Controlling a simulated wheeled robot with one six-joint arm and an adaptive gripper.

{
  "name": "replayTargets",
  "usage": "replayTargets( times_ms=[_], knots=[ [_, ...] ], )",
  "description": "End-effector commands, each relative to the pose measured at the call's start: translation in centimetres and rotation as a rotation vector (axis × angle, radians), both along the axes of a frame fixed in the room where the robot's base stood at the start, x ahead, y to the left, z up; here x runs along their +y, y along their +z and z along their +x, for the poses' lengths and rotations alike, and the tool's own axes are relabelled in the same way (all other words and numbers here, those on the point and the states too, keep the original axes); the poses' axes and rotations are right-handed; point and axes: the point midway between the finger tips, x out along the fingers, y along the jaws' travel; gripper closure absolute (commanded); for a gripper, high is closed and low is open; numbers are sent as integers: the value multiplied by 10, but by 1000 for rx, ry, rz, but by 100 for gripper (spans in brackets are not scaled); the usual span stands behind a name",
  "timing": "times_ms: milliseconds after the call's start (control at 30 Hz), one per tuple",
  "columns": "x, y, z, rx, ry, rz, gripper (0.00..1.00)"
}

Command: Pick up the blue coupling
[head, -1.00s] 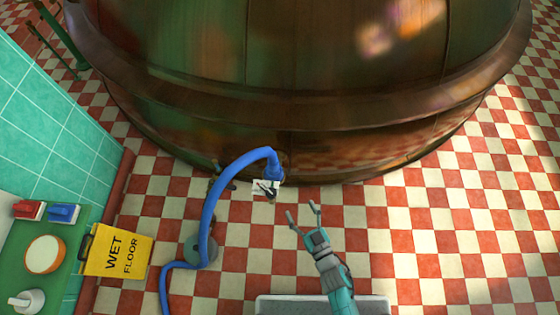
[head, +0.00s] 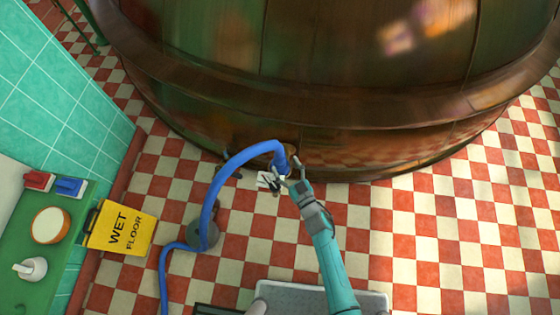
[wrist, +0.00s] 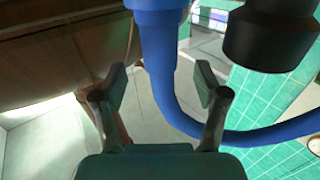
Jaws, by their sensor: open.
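The blue coupling (head: 281,166) is the thick end of a blue hose (head: 209,200), low at the front of the copper kettle (head: 330,85). In the wrist view the coupling (wrist: 157,14) is a wider blue collar at the top, with the hose running down from it and curving right. My gripper (head: 287,168) is open, with its fingertips right at the coupling in the head view. In the wrist view my gripper (wrist: 160,83) has its two pads apart, one on each side of the hose's line. Nothing is held. Contact cannot be told.
A black part (wrist: 268,35) sits close right of the coupling in the wrist view. A white tag (head: 264,179) shows beside the coupling in the head view. A yellow wet floor sign (head: 122,230) and a green table (head: 70,265) stand left. Checkered floor (head: 440,220) is free at right.

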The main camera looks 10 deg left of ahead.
Motion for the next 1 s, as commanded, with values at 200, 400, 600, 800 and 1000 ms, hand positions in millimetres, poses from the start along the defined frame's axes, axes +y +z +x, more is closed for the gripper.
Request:
replayTargets(
  times_ms=[200, 400, 600, 800, 1000],
  knots=[
    [18, 1, 25, -2, 1, 1, 27],
    [27, 0, 39, -1, 0, 1, 27],
    [27, 0, 40, -1, -1, 1, 27],
    [27, 0, 40, -1, -1, 1, 65],
    [28, 1, 40, -2, 0, 2, 88]
  ],
)
